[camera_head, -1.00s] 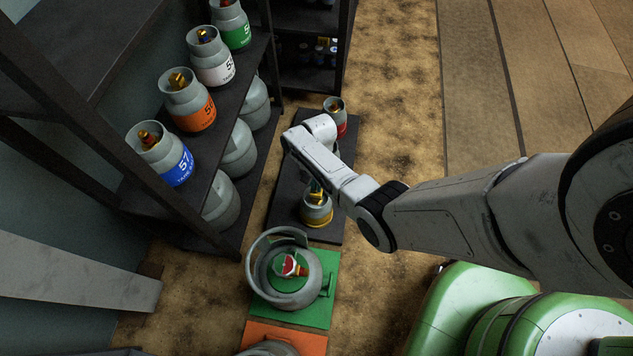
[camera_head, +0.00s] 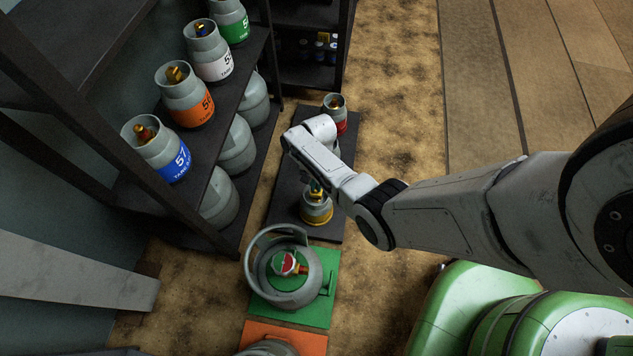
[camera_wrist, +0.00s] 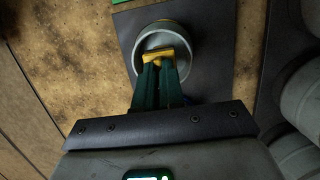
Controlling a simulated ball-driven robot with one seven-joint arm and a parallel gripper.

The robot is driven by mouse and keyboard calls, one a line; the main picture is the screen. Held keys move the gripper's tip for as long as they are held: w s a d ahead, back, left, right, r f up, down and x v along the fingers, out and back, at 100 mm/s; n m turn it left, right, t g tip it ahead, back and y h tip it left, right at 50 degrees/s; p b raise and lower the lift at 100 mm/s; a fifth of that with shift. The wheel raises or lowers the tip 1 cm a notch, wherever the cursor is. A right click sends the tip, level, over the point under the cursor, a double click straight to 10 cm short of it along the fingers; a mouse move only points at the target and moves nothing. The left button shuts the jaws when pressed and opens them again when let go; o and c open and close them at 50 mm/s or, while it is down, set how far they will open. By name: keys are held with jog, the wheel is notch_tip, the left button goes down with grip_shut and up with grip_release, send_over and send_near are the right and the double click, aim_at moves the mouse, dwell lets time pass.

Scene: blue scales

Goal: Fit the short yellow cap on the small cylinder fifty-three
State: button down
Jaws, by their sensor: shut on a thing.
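A small grey cylinder with a yellow band (camera_head: 317,214) stands on a dark mat, partly covered by my arm; its number cannot be read. Its round grey collar (camera_wrist: 140,68) fills the upper middle of the wrist view. My gripper (camera_wrist: 160,64) points into that collar, its two green fingers shut on the short yellow cap (camera_wrist: 166,53). The cap lies within the collar's outline. The fingers hide the valve below, so I cannot tell whether the cap touches or sits on it.
A large grey cylinder (camera_head: 304,288) stands on a green mat (camera_head: 328,318) nearer me. A small red-banded cylinder (camera_head: 335,112) stands farther back on the dark mat (camera_head: 283,205). Shelves with several cylinders rise at left.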

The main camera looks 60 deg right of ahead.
jog(key=shift+f+b, duration=0.55)
jog(key=shift+f, duration=0.15)
jog(key=c, duration=1.2)
grip_release()
jog(key=shift+o, duration=0.2)
jog(key=p+v, duration=0.5)
jog(key=v, duration=0.6)
